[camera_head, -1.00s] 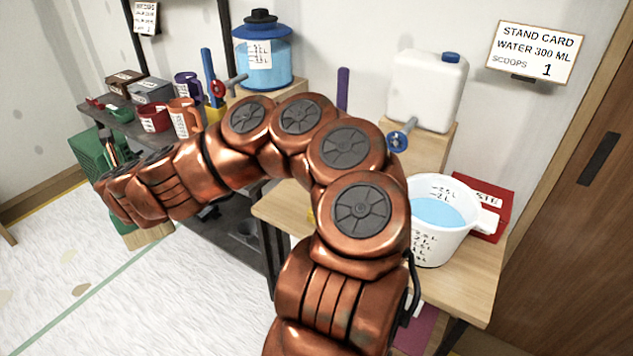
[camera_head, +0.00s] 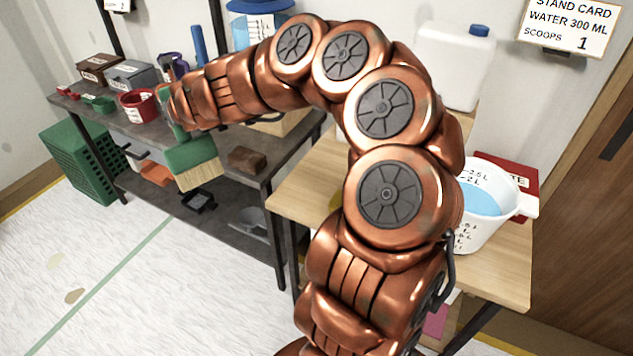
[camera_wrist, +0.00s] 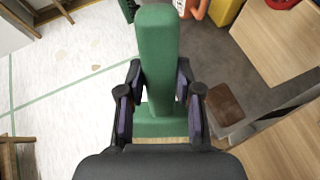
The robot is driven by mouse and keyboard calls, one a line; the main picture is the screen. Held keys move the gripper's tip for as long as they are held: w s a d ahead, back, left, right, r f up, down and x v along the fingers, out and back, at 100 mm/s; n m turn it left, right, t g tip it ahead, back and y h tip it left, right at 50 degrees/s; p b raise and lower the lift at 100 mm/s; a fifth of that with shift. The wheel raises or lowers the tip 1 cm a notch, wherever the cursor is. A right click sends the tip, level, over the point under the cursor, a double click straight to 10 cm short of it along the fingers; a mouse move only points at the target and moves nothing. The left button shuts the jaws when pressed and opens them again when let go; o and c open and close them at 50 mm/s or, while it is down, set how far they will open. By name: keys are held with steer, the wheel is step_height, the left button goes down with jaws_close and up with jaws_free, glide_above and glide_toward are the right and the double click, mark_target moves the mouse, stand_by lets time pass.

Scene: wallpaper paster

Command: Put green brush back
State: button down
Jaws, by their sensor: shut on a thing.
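The green brush (camera_head: 193,160) hangs bristles down below the end of my arm in the head view. Its wide green head and pale bristles show in front of the dark shelf unit. In the wrist view, the green brush handle (camera_wrist: 157,60) stands between the two fingers of my gripper (camera_wrist: 160,110), which is shut on it. In the head view my gripper itself is mostly hidden behind the arm.
A green crate (camera_head: 75,165) stands on the floor at left. A white bucket (camera_head: 485,220) of blue liquid stands on the wooden table (camera_head: 300,200). Floor at front left is clear.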

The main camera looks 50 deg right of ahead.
steer(key=shift+w+d+r+n+y, duration=0.2)
steer(key=shift+d+n+y, duration=0.1)
steer(key=shift+d, duration=0.05)
steer(key=shift+w+f+g, duration=0.1)
steer(key=shift+f+g, duration=0.05)
steer(key=shift+g, duration=0.15)
steer(key=shift+w+r+n+y, duration=0.15)
steer(key=shift+r+n+y, duration=0.1)
steer(key=shift+n+y, duration=0.05)
steer(key=shift+d, duration=0.1)
steer(key=shift+f, duration=0.1)
steer(key=shift+w+d+n+g+y+b, duration=0.1)
steer(key=shift+n+g+y+b, duration=0.2)
steer(key=shift+n+y+b, duration=0.1)
